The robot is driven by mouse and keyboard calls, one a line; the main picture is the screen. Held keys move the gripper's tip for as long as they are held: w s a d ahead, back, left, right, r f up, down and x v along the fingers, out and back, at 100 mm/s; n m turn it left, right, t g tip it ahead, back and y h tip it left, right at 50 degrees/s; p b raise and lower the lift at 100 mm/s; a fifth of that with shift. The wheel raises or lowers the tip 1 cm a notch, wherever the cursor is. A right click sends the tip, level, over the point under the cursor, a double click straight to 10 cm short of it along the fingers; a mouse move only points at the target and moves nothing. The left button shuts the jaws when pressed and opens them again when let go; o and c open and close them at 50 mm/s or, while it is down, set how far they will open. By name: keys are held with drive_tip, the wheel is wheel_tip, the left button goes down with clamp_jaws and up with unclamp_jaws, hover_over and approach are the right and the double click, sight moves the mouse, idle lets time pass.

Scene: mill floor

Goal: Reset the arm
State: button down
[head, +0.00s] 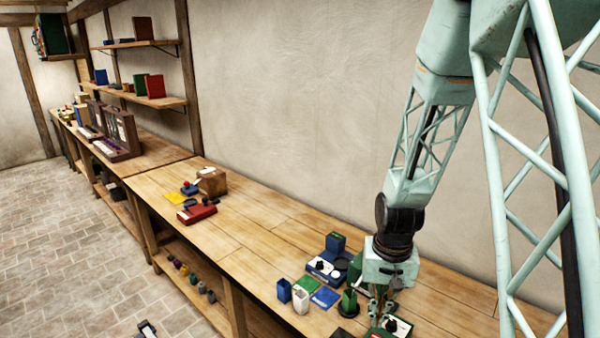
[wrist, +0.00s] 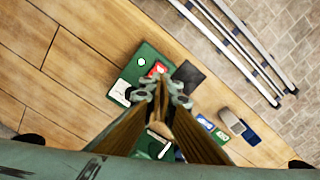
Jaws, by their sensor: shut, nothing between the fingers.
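My gripper (head: 378,305) hangs at the end of my pale green arm, low over the near right part of the long wooden workbench (head: 270,235). In the wrist view the fingertips (wrist: 163,92) are together with nothing between them. Below and around them lie a green board (wrist: 148,62) with a red piece on it and a dark flat square (wrist: 187,77). I cannot tell from these views whether the fingers touch anything. Part of the area under the gripper is hidden by its fingers.
Near the gripper stand a blue box with white tops (head: 326,268), a blue cup (head: 284,290), a white cup (head: 300,300) and a green cup (head: 349,302). Farther left are a red box (head: 197,212) and a brown box (head: 212,181). The bench between is clear. Rails (wrist: 235,50) run along the floor.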

drive_tip(key=s+r+n+t+b, duration=0.1)
drive_tip(key=s+r+b, duration=0.1)
drive_tip(key=s+r, duration=0.55)
drive_tip(key=s+r+t+b, duration=0.15)
drive_tip(key=s+r, duration=0.25)
drive_tip(key=r, duration=0.7)
drive_tip(key=s+r+b, duration=0.2)
drive_tip(key=s+r, duration=0.2)
drive_tip(key=s, duration=0.6)
drive_tip(key=s+r+n+t+b, duration=0.1)
drive_tip(key=s+r+b, duration=0.2)
drive_tip(key=s, duration=0.6)
drive_tip(key=shift+s+r, duration=0.4)
drive_tip(key=shift+r, duration=0.15)
